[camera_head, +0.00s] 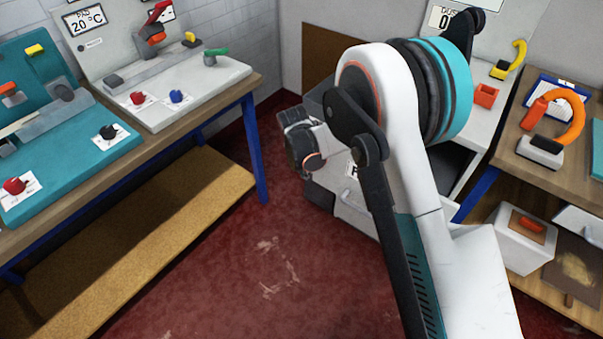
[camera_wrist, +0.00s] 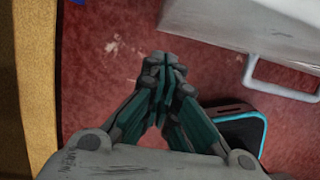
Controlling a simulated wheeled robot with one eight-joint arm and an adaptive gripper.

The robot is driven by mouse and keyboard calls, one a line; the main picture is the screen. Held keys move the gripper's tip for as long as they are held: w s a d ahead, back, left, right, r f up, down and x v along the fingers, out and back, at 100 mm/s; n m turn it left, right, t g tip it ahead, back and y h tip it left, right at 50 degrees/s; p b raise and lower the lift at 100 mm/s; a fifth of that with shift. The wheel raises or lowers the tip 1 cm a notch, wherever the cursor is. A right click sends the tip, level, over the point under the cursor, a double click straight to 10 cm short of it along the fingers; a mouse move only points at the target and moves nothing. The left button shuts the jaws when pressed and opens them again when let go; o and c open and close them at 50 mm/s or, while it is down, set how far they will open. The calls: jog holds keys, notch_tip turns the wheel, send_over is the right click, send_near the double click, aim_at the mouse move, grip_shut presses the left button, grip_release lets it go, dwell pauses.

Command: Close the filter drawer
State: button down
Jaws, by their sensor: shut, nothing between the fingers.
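A light grey drawer (camera_head: 352,212) with a bar handle is low on the grey cabinet in the head view, partly hidden by my arm. It seems to stand out from the cabinet, but how far I cannot tell. In the wrist view a pale grey box, apparently the drawer (camera_wrist: 245,22), is at the upper right, with its handle (camera_wrist: 277,88) below it. My gripper (camera_wrist: 163,62) is shut and empty over the red floor, left of the handle and apart from it. In the head view its fingers are hidden.
A workbench (camera_head: 185,118) with a yellowish lower shelf (camera_head: 140,232) runs along the left; the shelf edge shows in the wrist view (camera_wrist: 40,80). Red floor (camera_head: 255,270) lies clear between. On the right stands a wooden bench (camera_head: 555,178) with a white bin (camera_head: 515,245) below.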

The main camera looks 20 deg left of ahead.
jog(key=shift+w+d, duration=0.3)
jog(key=shift+w, duration=0.6)
jog(key=w+d, duration=0.3)
jog(key=w, duration=0.5)
jog(key=w+d, duration=0.3)
jog(key=w, duration=0.6)
jog(key=shift+d, duration=0.1)
jog(key=shift+s, duration=0.1)
